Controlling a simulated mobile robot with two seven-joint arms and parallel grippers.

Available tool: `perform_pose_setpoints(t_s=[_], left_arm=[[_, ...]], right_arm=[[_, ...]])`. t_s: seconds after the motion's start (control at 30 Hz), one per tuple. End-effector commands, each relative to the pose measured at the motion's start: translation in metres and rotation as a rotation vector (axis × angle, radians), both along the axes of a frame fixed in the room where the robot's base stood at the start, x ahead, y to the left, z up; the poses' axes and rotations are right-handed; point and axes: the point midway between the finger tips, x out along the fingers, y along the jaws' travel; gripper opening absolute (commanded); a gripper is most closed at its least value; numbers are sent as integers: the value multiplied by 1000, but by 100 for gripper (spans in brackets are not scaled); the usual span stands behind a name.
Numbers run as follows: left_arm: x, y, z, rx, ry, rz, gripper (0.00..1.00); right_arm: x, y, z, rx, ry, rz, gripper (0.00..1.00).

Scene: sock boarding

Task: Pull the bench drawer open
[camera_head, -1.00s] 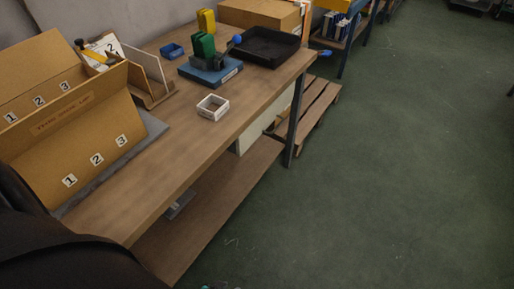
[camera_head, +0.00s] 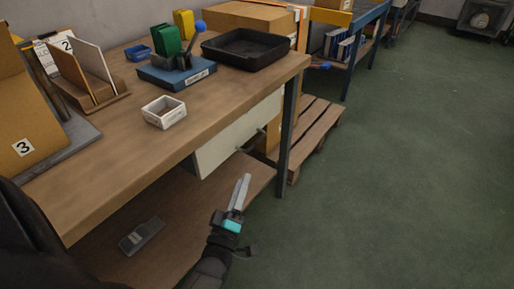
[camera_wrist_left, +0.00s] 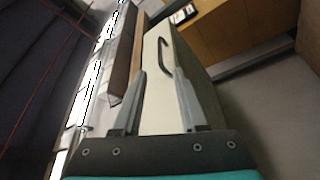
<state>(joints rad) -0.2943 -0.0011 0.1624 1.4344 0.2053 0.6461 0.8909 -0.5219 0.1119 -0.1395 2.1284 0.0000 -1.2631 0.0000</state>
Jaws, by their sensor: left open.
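The bench drawer (camera_head: 236,137) has a pale cream front and sits under the wooden bench top near its right end. It looks shut, about flush with the bench edge. Its dark bar handle (camera_head: 251,141) sticks out from the front. In the left wrist view the drawer front (camera_wrist_left: 156,109) lies ahead between the fingers, with the curved handle (camera_wrist_left: 163,57) beyond the fingertips. My left gripper (camera_head: 243,178) is open and empty, below and in front of the drawer, apart from the handle. My right gripper is not in view.
The bench top (camera_head: 110,150) carries a white box (camera_head: 164,112), a black tray (camera_head: 246,48), a blue-based fixture (camera_head: 177,74) and a cardboard stand. A dark bench leg (camera_head: 289,125) and a pallet (camera_head: 315,130) stand right of the drawer. The green floor in front is clear.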

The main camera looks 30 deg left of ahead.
Motion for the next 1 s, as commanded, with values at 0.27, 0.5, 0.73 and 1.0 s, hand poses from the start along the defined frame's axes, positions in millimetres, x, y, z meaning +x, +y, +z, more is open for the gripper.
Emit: perform_pose_setpoints(t_s=[0.27,0.5,0.73,1.0], left_arm=[[42,12,9,3,-5,0,42],[80,22,16,3,-1,0,42],[107,30,23,4,1,0,42],[128,35,27,3,3,-1,42]], right_arm=[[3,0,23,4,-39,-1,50],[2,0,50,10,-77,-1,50],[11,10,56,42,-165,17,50],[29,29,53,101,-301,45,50]])
